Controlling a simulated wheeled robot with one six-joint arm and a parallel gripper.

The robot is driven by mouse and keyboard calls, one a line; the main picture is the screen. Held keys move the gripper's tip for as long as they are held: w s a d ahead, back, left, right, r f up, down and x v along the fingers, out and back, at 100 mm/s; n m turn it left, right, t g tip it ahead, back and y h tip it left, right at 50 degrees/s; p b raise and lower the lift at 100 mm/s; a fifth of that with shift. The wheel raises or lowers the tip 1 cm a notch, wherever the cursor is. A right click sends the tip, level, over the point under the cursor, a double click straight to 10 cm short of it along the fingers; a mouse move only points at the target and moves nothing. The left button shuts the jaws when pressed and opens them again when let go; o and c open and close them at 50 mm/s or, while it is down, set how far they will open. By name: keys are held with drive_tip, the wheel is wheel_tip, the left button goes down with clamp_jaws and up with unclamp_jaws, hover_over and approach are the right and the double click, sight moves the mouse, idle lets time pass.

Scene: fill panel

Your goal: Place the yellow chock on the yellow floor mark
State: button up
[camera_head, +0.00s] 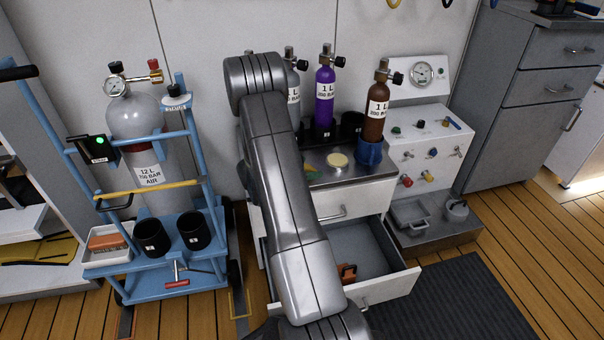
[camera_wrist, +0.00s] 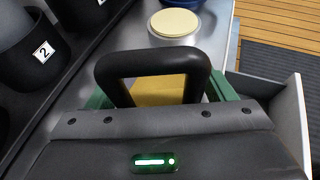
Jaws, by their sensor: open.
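A small green and yellow-orange piece (camera_head: 311,172) lies beside my arm in the head view. I cannot tell whether either is the yellow chock. The yellow floor mark (camera_head: 248,302) appears as thin yellow lines on the planks, right of the blue cart and partly hidden. My gripper (camera_wrist: 153,88) is open over the counter, and my arm hides it in the head view. I see nothing clearly held.
A blue cart (camera_head: 150,283) with a grey cylinder stands left. An open drawer (camera_head: 372,255) juts out below the counter and holds an orange item. A pale yellow round lid (camera_head: 337,160) and several cylinders stand on the counter. A dark mat (camera_head: 450,300) covers the right floor.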

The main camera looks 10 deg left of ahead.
drive_tip(key=shift+c, duration=0.3)
drive_tip(key=shift+r, duration=0.1)
drive_tip(key=c, duration=1.3)
